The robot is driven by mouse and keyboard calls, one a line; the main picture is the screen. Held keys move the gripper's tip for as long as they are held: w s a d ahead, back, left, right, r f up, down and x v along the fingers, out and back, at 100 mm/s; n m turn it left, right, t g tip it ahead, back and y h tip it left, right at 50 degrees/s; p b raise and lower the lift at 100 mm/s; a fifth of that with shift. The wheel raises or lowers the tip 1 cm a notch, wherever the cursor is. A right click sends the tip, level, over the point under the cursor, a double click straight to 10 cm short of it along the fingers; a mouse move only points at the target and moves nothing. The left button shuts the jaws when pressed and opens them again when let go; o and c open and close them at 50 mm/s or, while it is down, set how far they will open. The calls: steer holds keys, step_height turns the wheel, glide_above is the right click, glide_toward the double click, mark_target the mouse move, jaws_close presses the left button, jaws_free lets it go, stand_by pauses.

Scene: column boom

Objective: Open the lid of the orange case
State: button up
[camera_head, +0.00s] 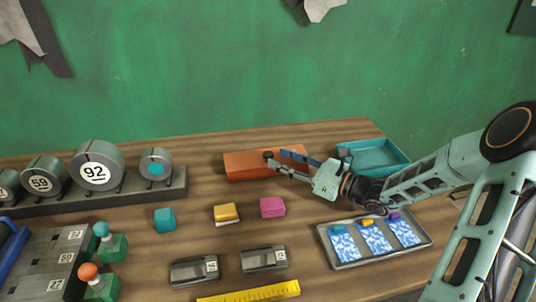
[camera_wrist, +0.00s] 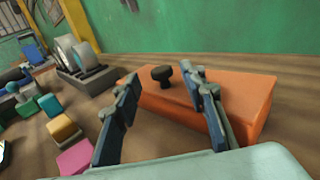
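The orange case (camera_head: 241,166) sits near the back edge of the wooden table, and its lid looks shut. In the wrist view the case (camera_wrist: 247,97) has a dark round knob (camera_wrist: 162,75) on it. My gripper (camera_head: 276,161) is at the case, with its fingers spread. In the wrist view my gripper (camera_wrist: 164,87) is open, one finger on each side of the knob in the picture, with nothing held between them. I cannot tell whether a finger touches the case. Part of the case is hidden behind the fingers.
A teal tray (camera_head: 383,155) stands right of the case, behind my arm. Teal (camera_head: 165,219), yellow (camera_head: 227,212) and magenta (camera_head: 272,207) blocks lie in front. A grey tray (camera_head: 376,262) lies front right. A rack of numbered cylinders (camera_head: 97,167) stands left.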

mark_target(272, 155)
steer(key=x, duration=0.5)
jaws_close()
stand_by(0.3)
